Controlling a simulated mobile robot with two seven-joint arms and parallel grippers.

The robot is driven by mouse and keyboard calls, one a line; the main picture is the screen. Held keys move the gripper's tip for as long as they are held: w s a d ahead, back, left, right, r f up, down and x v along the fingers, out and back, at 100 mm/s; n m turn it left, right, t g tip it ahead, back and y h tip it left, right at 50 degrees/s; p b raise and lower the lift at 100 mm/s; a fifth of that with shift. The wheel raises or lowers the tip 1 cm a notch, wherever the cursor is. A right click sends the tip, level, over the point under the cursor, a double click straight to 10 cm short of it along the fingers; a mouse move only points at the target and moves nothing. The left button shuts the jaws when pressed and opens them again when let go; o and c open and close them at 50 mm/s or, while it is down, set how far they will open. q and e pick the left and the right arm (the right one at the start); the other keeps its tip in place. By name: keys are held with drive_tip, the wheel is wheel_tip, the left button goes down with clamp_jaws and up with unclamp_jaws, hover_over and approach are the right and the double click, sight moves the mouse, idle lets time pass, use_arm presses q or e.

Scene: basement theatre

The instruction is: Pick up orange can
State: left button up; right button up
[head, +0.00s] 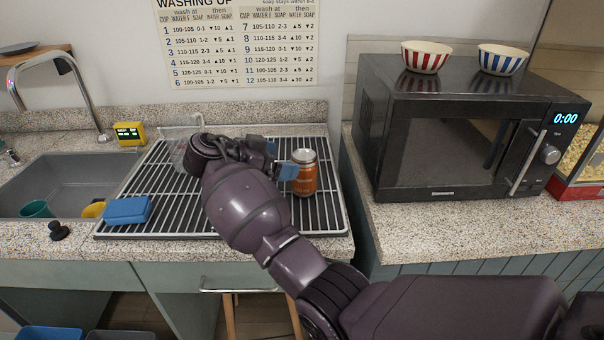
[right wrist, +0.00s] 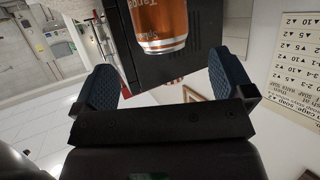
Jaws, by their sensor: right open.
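The orange can (head: 304,176) stands upright on the wire drying rack (head: 200,228) in the head view, silver lid on top. My right gripper (head: 280,160) is just left of the can with a blue finger pad close beside its upper part. I cannot tell whether the pad touches it. In the right wrist view the can (right wrist: 160,22) shows beyond and between the two blue finger pads of my right gripper (right wrist: 162,80), which are spread wide with nothing held. My left gripper is not in view.
A blue sponge (head: 127,210) lies on the rack's left part. A clear glass item (head: 180,155) is partly hidden behind my right gripper. A microwave (head: 440,140) stands to the right, with two striped bowls on top. A sink (head: 70,180) is at left.

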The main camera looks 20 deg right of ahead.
sight(294, 161)
drive_tip(key=x, duration=0.3)
drive_tip(key=shift+a+f+x, duration=0.1)
drive_tip(key=shift+f+x, duration=0.05)
drive_tip(key=shift+x, duration=0.75)
drive_tip(key=shift+a+f+x, duration=0.1)
drive_tip(key=shift+f+x, duration=0.05)
drive_tip(key=shift+x, duration=0.75)
drive_tip(key=shift+f+x, duration=0.15)
drive_tip(key=shift+x, duration=0.7)
drive_tip(key=shift+w, duration=0.1)
drive_tip(key=c, duration=1)
